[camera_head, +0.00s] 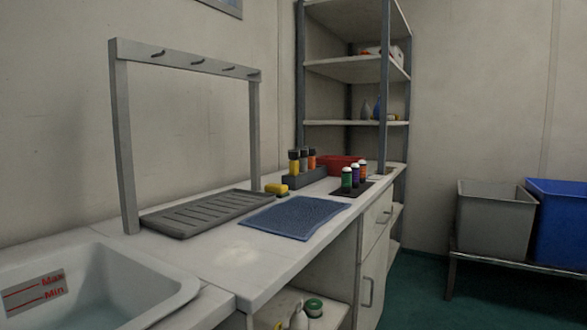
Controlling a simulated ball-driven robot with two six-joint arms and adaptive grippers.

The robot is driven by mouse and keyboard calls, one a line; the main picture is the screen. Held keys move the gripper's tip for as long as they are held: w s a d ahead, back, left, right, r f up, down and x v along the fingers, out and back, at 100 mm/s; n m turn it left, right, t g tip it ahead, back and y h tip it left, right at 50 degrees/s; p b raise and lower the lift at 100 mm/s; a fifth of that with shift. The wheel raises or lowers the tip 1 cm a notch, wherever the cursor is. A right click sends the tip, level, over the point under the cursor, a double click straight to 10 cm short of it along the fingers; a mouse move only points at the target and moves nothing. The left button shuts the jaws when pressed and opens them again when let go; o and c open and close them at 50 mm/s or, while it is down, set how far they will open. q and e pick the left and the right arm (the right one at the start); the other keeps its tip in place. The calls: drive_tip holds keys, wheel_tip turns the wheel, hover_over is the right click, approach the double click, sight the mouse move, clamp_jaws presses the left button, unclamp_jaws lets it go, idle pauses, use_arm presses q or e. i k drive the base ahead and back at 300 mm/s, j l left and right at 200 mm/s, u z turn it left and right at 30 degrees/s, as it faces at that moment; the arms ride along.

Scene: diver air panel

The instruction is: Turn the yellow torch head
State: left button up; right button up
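Several upright torches stand in a dark grey holder (303,178) at the back of the white counter. The yellow torch (294,162) is the leftmost, with a yellow body and dark end. Beside it are a dark grey-olive torch (303,159) and an orange one (312,159). They are small here, so I cannot tell how the yellow head is turned. Neither of my grippers shows in this view.
A yellow block (276,189), blue mat (295,216), ridged grey tray (205,212), red bowl (338,165) and bottles with green, purple and red bands (355,175) are on the counter. A hook frame (190,61) stands behind. A sink (140,270) is front left; bins (495,217) stand right.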

sight(294, 155)
drive_tip(key=u, duration=0.65)
drive_tip(key=i+l+u, duration=0.1)
drive_tip(key=l+u, duration=0.3)
drive_tip(key=i+l+u, duration=0.1)
drive_tip(key=l+u, duration=0.6)
drive_tip(key=u, duration=0.15)
